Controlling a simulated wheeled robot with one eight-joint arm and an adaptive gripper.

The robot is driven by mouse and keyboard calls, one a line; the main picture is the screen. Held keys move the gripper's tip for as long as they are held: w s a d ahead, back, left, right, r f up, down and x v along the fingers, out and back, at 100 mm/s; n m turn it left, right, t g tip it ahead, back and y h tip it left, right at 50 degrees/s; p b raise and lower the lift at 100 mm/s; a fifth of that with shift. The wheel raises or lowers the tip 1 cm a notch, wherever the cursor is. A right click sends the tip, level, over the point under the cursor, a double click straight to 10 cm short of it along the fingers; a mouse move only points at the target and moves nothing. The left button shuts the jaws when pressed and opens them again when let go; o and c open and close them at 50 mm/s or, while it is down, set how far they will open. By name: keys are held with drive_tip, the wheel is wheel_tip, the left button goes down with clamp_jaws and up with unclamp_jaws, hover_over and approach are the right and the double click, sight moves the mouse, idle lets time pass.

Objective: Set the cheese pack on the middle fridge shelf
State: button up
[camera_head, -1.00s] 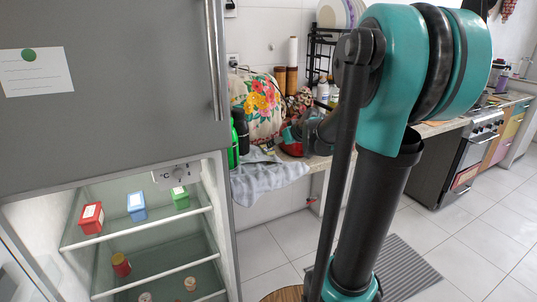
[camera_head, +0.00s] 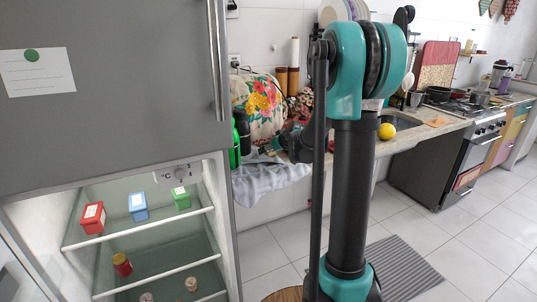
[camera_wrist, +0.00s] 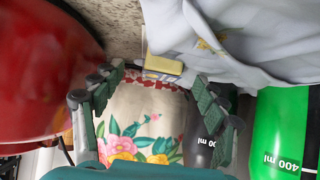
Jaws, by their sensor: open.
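A small yellow-topped pack with a blue-and-white side (camera_wrist: 163,66), which looks like the cheese pack, lies by the pale cloth in the wrist view. My gripper (camera_wrist: 155,80) is open, its fingers on either side of the near space and the pack just beyond the tips, not clasped. In the head view my gripper (camera_head: 284,141) is over the counter, partly hidden by my arm; I cannot make out the pack there. The fridge's lower compartment is open. Its upper visible shelf (camera_head: 140,230) holds red, blue and green boxes; the shelf below (camera_head: 165,272) holds a red jar.
The pale cloth (camera_head: 268,180) hangs over the counter edge. A floral cover (camera_head: 258,105), green bottle (camera_head: 235,145) and dark bottle (camera_head: 242,130) stand close by. A large red round object (camera_wrist: 45,70) is left of my gripper in the wrist view. The fridge's upper door (camera_head: 110,120) is shut.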

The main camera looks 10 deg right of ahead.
drive_tip(key=shift+x, duration=1.9)
drive_tip(key=shift+r, duration=0.1)
clamp_jaws()
